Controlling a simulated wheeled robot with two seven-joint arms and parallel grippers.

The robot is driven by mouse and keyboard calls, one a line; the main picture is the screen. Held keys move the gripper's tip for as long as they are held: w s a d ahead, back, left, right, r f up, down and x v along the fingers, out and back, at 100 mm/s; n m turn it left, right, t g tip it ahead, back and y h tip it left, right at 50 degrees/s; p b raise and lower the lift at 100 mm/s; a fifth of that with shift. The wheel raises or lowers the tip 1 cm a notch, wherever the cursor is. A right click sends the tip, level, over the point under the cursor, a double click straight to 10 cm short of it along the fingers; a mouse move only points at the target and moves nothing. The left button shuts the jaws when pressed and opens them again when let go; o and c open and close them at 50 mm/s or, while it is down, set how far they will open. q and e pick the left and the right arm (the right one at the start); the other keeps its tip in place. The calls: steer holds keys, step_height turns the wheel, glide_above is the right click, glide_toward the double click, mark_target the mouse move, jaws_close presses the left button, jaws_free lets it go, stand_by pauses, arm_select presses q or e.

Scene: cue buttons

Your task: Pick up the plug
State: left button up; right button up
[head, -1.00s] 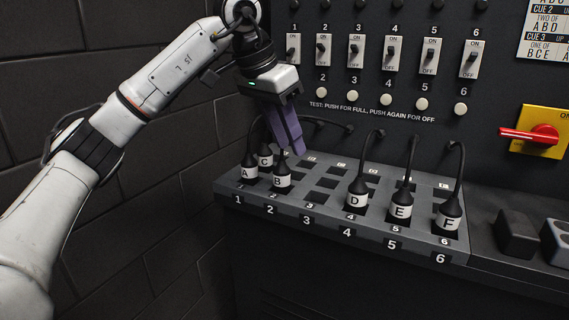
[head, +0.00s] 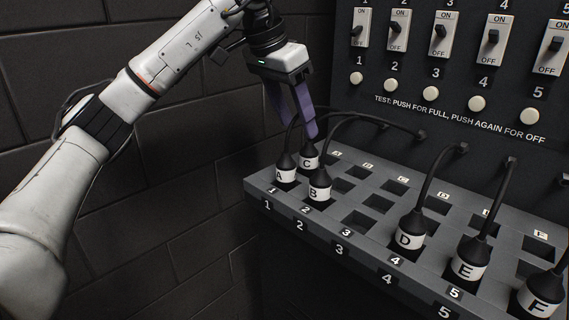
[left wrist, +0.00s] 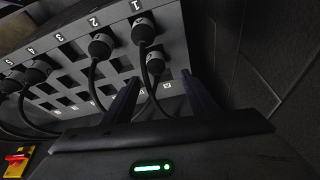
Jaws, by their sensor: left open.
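Several black plugs with white letter bands stand upright in a grey socket board (head: 355,246). Plug A (head: 286,173) is in front row position 1, plug B (head: 319,188) in position 2, and plug C (head: 308,158) just behind A. Plugs D (head: 409,235), E (head: 470,262) and F (head: 541,294) stand further right. My left gripper (head: 298,125), with purple fingers, is open and empty above the A, B and C group. In the left wrist view, plug C (left wrist: 155,63) shows between the fingers, with A (left wrist: 144,30) and B (left wrist: 101,46) beyond. My right gripper is out of view.
Black cables arch from the plugs to the back panel, close to my left fingers. The panel carries toggle switches (head: 440,36) and round white buttons (head: 431,93). A dark block wall (head: 150,215) stands at the left. A red-handled yellow switch (left wrist: 17,160) shows in the left wrist view.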

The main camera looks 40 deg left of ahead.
mark_target(307, 143)
arm_select(q)
steer(key=x, duration=0.4)
steer(key=shift+d+r, duration=0.1)
steer(key=shift+d, duration=0.05)
steer(key=shift+w+f+b, duration=0.15)
steer(key=shift+f+b, duration=0.15)
steer(key=shift+f, duration=0.3)
steer(key=x, duration=0.4)
steer(key=shift+d+f, duration=0.15)
steer(key=shift+d, duration=0.1)
steer(key=shift+c, duration=0.3)
steer(key=c, duration=1.1)
steer(key=shift+c, duration=0.2)
